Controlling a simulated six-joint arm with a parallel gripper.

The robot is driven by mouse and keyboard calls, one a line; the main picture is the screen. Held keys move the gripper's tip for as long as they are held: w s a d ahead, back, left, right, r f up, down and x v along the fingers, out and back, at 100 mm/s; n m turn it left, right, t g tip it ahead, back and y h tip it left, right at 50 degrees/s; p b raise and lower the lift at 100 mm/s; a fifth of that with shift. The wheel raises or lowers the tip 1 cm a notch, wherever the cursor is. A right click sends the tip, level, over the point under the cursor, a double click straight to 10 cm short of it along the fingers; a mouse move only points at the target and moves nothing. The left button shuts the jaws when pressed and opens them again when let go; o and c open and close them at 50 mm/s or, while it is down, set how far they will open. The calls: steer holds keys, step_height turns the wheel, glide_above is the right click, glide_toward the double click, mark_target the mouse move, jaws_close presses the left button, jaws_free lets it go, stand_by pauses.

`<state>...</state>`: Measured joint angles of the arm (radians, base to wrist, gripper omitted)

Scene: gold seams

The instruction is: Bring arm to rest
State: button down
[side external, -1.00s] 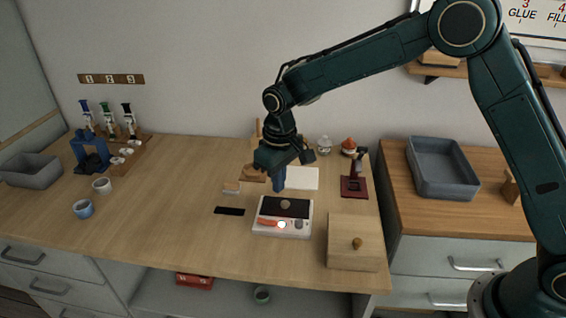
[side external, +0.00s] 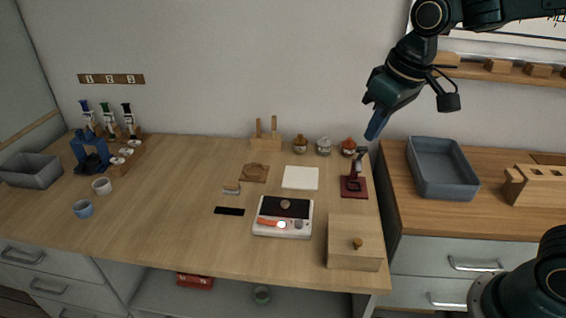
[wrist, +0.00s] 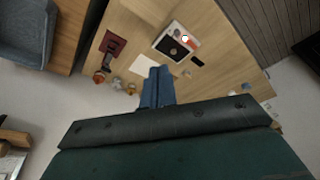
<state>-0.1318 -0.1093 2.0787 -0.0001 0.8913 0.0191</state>
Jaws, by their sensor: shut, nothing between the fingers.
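My gripper (side external: 376,124) is in the air at the upper right of the side external view, above the table's back right corner. Its blue fingers are together with nothing between them, and they point down and to the left. The wrist view also shows the closed blue fingers (wrist: 157,88) with the table beyond. My gripper touches nothing.
The wooden table (side external: 150,225) holds a white device with a dark top (side external: 283,228), a wooden box (side external: 354,245), a dark red stand (side external: 354,187) and a white sheet (side external: 300,178). A grey bin (side external: 441,170) stands on the right cabinet. Wall shelves hang above it.

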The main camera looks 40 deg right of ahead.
steer(key=s+d+t, duration=0.1)
steer(key=s+d, duration=0.1)
steer(key=s, duration=0.6)
steer(key=s+d+m+t, duration=0.1)
steer(key=s+d, duration=0.1)
steer(key=s, duration=0.6)
steer(key=shift+s+d+r, duration=0.15)
steer(key=shift+d+r, duration=0.05)
steer(key=shift+d, duration=0.05)
